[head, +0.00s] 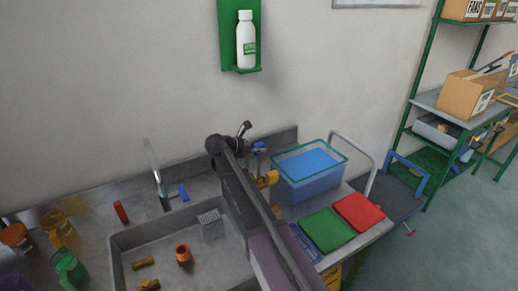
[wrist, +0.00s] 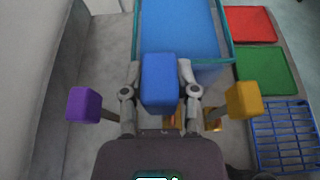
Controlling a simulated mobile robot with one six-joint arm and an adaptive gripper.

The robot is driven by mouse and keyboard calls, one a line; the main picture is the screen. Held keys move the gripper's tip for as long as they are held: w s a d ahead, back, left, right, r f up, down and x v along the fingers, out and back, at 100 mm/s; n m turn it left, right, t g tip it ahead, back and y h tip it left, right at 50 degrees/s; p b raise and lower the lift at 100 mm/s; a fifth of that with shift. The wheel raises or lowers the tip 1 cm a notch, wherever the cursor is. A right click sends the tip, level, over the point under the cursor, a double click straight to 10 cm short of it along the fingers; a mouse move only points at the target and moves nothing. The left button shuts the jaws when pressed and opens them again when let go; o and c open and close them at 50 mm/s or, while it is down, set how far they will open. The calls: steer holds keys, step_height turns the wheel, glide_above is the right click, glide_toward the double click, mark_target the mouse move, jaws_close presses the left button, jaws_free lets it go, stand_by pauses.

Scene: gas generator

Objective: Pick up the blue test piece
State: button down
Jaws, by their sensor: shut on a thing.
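The blue test piece (wrist: 160,80) is an upright-looking blue block in the middle of the wrist view. My gripper (wrist: 160,98) is shut on it, with one grey finger on each side. A purple test piece (wrist: 83,104) stands apart to the left and a yellow test piece (wrist: 243,99) to the right. In the head view, my arm hides much of this spot; the yellow piece (head: 271,178) shows beside it. Whether the blue piece is clear of its support cannot be told.
A clear container of blue liquid (head: 308,185) stands close by the pieces. A green tray (head: 327,230), a red tray (head: 359,211) and a blue rack (wrist: 285,140) lie near it. A sink (head: 135,240) is on the left. A bottle (head: 246,40) hangs on the wall.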

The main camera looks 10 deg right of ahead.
steer(key=shift+r+p, duration=1.45)
steer(key=shift+r, duration=0.5)
step_height(320, 180, up, 10)
steer(key=p, duration=1)
steer(key=shift+r+p, duration=0.15)
steer(key=shift+p, duration=0.15)
steer(key=shift+d, duration=0.1)
